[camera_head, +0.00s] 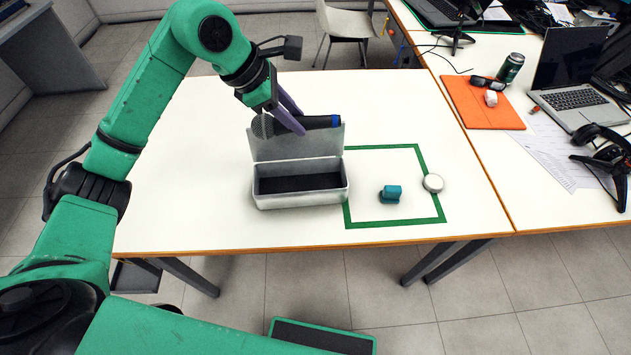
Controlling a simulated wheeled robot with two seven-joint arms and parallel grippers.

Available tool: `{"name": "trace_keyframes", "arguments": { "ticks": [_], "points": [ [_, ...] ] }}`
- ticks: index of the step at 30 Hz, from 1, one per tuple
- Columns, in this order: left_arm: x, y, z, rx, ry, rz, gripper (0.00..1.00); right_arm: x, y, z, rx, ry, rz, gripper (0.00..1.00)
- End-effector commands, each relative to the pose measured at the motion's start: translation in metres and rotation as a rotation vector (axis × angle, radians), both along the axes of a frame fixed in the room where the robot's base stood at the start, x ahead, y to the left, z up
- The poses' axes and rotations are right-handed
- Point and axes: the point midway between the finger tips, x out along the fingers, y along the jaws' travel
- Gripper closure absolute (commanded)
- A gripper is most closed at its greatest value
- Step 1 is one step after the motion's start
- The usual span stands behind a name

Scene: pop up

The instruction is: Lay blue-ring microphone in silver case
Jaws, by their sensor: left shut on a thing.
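The blue-ring microphone (316,122) is dark with a grey mesh head at its left end and a blue ring near its right end. My left gripper (293,122) is shut on it near the head and holds it roughly level. In the picture it overlaps the top of the raised lid of the silver case (299,199). The case stands open on the white table, its dark inside empty as far as it shows. How high the microphone is above the case I cannot tell exactly. My right gripper is not in view.
A teal object (390,194) lies inside a green taped outline (394,223) right of the case. A round white object (433,183) sits on the outline's right edge. A side table holds an orange folder (483,115), a can and a laptop (571,98). The white table's left part is clear.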

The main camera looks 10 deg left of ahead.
Motion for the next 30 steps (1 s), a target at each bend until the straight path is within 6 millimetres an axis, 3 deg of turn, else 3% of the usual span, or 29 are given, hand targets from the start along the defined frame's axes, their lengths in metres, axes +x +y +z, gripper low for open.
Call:
{"name": "trace_keyframes", "arguments": {
  "ticks": [4, 12, 15, 24, 30],
  "points": [
    [-0.002, 0.0, -0.035, 0.0, 0.007, -0.001, 1.0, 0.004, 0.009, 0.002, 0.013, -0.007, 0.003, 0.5],
    [-0.002, -0.001, -0.123, -0.002, 0.006, -0.001, 1.0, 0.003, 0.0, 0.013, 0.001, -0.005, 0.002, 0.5],
    [-0.001, -0.001, -0.146, -0.001, 0.002, -0.002, 1.0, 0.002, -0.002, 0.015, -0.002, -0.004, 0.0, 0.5],
    [-0.001, -0.001, -0.195, -0.001, 0.002, -0.002, 1.0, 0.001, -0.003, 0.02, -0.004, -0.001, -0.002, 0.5],
    [0.0, -0.001, -0.199, 0.0, -0.002, -0.003, 1.0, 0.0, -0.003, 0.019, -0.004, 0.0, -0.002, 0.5]
  ]
}}
